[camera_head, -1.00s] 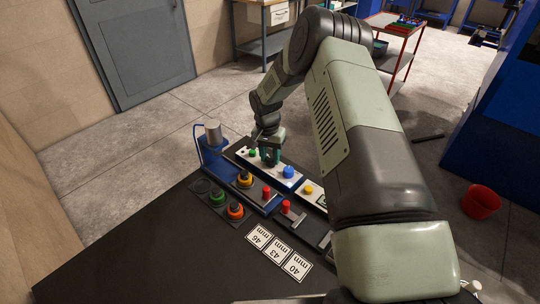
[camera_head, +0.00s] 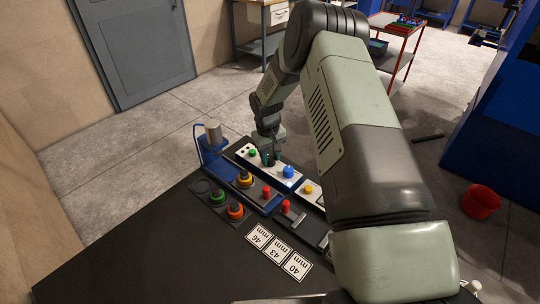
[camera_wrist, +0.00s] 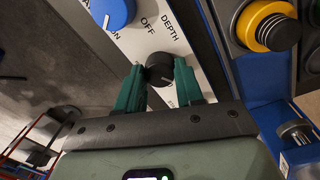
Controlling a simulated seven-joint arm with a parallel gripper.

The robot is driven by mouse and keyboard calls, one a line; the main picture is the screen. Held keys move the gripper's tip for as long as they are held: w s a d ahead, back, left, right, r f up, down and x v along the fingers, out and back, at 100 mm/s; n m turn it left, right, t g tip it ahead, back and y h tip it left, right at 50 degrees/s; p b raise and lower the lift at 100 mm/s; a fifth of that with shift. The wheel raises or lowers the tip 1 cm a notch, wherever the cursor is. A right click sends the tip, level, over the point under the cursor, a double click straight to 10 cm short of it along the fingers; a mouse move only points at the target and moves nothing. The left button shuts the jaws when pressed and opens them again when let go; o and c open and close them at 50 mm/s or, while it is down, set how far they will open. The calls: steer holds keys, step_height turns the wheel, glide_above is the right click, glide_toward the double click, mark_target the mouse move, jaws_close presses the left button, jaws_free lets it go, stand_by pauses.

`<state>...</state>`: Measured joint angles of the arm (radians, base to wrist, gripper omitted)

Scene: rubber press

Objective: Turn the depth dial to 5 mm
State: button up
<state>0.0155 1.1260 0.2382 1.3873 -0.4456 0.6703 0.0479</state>
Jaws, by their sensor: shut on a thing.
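The depth dial (camera_wrist: 160,67) is a small black knob with a pale pointer line, on a white panel beside the printed word DEPTH in the wrist view. My gripper (camera_wrist: 158,75) has its green fingers on either side of the dial and is shut on it. The scale marks near the dial are mostly hidden by the fingers, so I cannot read the setting. In the head view my gripper (camera_head: 268,157) points down at the white panel (camera_head: 255,165), where it mostly hides the dial.
A blue ON/OFF knob (camera_wrist: 112,10) sits close to the dial; it also shows in the head view (camera_head: 288,172). A green button (camera_head: 252,153) lies on the other side. A yellow-and-black button (camera_wrist: 270,28) stands nearby. Number cards (camera_head: 278,252) lie on the dark table.

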mark_target(269, 159)
steer(key=shift+n, duration=1)
steer(key=o, duration=1)
steer(key=shift+o, duration=0.2)
steer(key=shift+r, duration=0.1)
step_height(269, 159, up, 11)
steer(key=shift+s+a, duration=0.2)
steer(key=shift+s, duration=0.05)
